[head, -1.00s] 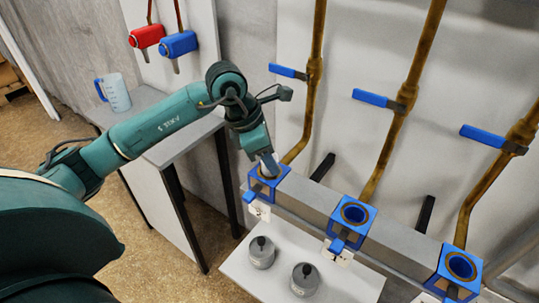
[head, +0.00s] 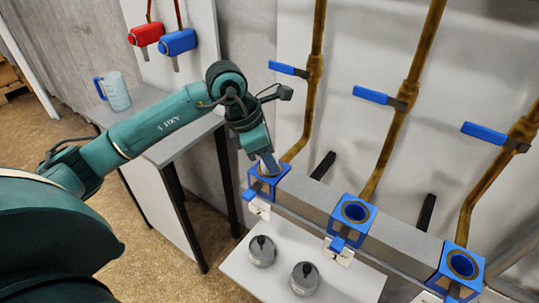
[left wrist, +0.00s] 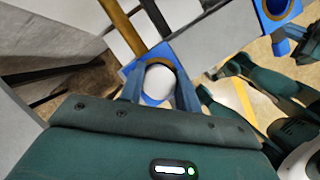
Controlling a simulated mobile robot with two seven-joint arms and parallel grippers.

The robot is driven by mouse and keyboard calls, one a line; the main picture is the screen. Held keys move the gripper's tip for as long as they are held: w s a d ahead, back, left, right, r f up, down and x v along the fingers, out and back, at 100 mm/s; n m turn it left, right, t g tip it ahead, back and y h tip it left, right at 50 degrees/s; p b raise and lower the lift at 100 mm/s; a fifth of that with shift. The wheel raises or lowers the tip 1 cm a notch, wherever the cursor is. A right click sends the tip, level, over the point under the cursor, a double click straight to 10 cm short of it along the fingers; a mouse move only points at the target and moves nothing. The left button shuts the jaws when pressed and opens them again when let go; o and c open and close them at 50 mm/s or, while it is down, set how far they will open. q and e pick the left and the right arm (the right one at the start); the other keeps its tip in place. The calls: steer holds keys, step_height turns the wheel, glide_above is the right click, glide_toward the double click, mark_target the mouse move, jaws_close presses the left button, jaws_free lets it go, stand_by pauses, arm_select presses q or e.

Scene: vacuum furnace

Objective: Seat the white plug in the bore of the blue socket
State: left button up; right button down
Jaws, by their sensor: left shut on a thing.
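My left gripper (head: 269,163) is at the top of the leftmost blue socket (head: 263,187), fingers pointing down. In the left wrist view its two fingers (left wrist: 159,86) are shut on the white plug (left wrist: 158,83), one on each side. Behind the plug, the blue socket's top (left wrist: 133,71) and part of its brass-coloured ring show around it. The plug lies over the bore. I cannot tell how deep it sits, as the plug and fingers hide the bore. In the head view the plug is hidden by the gripper.
Two more blue sockets, a middle one (head: 352,213) and a right one (head: 459,267), stand open along the grey rail (head: 395,237). Brass pipes with blue lever handles (head: 370,95) rise behind. Two grey weights (head: 262,251) stand on the white shelf (head: 330,284) below.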

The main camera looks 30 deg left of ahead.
arm_select(q)
steer(key=shift+f, duration=0.1)
steer(key=o, duration=1.1)
steer(key=v, duration=1.3)
steer(key=shift+b, duration=0.3)
steer(key=shift+s, duration=0.1)
